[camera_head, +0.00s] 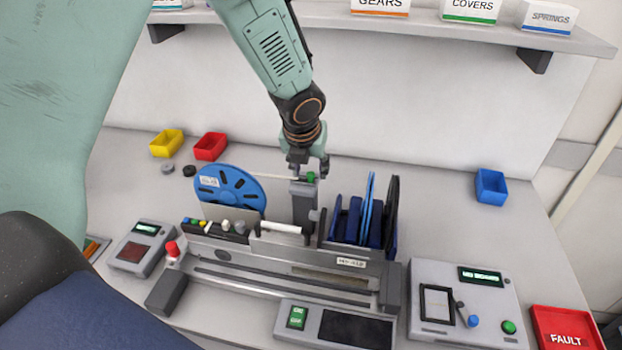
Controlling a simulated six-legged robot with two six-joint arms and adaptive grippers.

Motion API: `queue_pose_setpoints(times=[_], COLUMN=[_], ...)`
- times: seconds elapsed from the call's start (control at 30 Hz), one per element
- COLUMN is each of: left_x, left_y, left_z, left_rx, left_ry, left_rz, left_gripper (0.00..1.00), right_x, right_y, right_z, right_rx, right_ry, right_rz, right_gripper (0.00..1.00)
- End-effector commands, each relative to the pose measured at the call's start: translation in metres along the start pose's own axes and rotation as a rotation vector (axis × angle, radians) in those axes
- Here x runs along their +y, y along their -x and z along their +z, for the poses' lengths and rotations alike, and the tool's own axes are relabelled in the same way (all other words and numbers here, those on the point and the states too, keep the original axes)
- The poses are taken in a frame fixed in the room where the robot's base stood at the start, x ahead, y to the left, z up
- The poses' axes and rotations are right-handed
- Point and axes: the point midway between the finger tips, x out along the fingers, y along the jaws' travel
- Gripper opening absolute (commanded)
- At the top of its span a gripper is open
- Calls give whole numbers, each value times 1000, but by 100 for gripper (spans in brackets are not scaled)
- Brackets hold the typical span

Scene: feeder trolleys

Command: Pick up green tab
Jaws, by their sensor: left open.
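A small green tab (310,177) sits at the top of a grey upright post (304,204) on the feeder unit, near the middle of the bench. My left gripper (308,170) points down right at the tab, with its dark fingers open. The fingers partly overlap the top of the post, and I cannot tell whether they touch the tab. My right gripper is not in view.
A blue reel (230,188) stands left of the post, and a blue rack (348,222) with upright discs stands to its right. A tester box (445,330) and red FAULT tray (578,318) are at the right. Yellow (166,143), red (210,147) and blue (491,187) bins sit behind.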

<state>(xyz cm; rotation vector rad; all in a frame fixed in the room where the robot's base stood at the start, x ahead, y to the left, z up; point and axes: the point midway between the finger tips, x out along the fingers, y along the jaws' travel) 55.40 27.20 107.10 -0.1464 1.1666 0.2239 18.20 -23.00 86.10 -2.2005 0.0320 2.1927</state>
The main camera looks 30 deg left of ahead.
Motion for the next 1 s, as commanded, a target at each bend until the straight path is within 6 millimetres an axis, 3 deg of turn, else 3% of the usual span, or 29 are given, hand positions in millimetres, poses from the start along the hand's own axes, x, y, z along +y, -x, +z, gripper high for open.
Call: queue_pose_setpoints(times=[0.03,0.17,0.47,0.9,1.0], left_x=[0,0,-1,-1,-1], left_y=[-11,-24,-27,-28,-28], left_z=[-2,0,2,2,2], left_rx=[2,1,1,1,2], left_ry=[1,1,1,1,1], left_rz=[0,0,0,0,1], left_gripper=[44,44,44,7,3], right_x=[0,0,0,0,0], right_y=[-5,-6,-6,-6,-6], right_z=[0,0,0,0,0], right_rx=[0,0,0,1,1], right_ry=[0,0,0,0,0], right_rz=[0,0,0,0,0], right_gripper=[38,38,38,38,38])
